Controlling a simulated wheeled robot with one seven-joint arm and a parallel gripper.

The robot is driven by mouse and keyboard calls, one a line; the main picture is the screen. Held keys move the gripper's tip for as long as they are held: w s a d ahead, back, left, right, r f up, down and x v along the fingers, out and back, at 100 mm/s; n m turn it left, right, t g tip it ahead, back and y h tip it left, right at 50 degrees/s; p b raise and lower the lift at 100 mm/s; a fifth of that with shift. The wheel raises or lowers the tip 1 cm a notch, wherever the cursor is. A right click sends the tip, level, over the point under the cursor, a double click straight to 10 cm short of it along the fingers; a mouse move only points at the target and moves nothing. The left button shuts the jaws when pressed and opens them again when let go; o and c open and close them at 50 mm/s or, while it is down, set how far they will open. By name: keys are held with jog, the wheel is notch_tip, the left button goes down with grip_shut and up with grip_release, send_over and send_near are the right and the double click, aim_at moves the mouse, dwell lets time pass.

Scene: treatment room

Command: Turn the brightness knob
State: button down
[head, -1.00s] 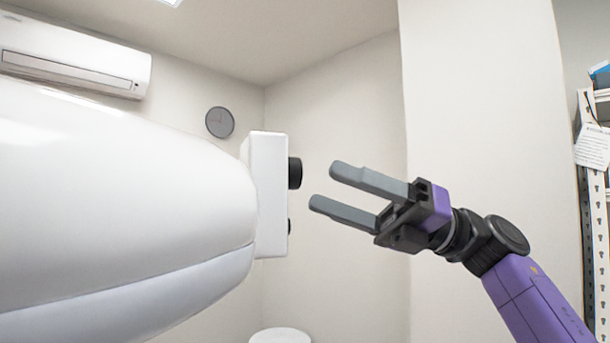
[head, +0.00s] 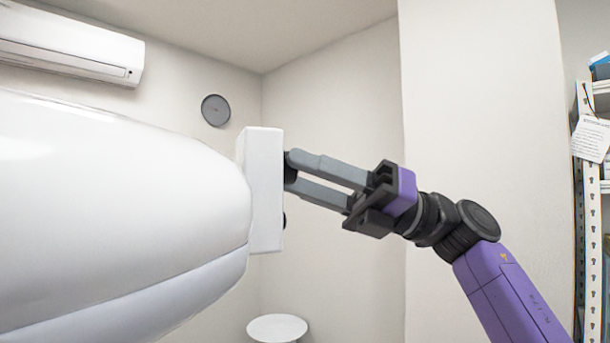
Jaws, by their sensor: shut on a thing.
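A white panel box (head: 262,190) stands at the right end of a large rounded white housing (head: 120,200). The black upper knob (head: 289,174) on the box's right face is mostly hidden by my fingers. My gripper (head: 290,170) reaches in from the right, its two grey fingers shut on this knob, one above and one below. A smaller dark knob (head: 284,220) sits lower on the same face, apart from the fingers. No label shows which knob is for brightness.
A round white stool or table top (head: 277,327) stands below the box. A metal shelf rack (head: 590,210) is at the far right. A wall clock (head: 215,110) and an air conditioner (head: 70,45) are on the back wall. Open room lies under my arm.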

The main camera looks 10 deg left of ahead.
jog(key=shift+m, duration=0.4)
jog(key=m+h+p, duration=0.2)
jog(key=m, duration=0.5)
jog(key=r+m+t+h+p, duration=0.1)
jog(key=m+h+p, duration=0.1)
jog(key=m, duration=0.5)
jog(key=r+m+t+h+p, duration=0.1)
jog(key=m+h+p, duration=0.2)
jog(key=m, duration=0.5)
jog(key=shift+p, duration=0.65)
jog(key=shift+f+h, duration=0.1)
jog(key=shift+h, duration=0.2)
jog(key=c, duration=0.9)
grip_release()
jog(key=shift+d, duration=0.1)
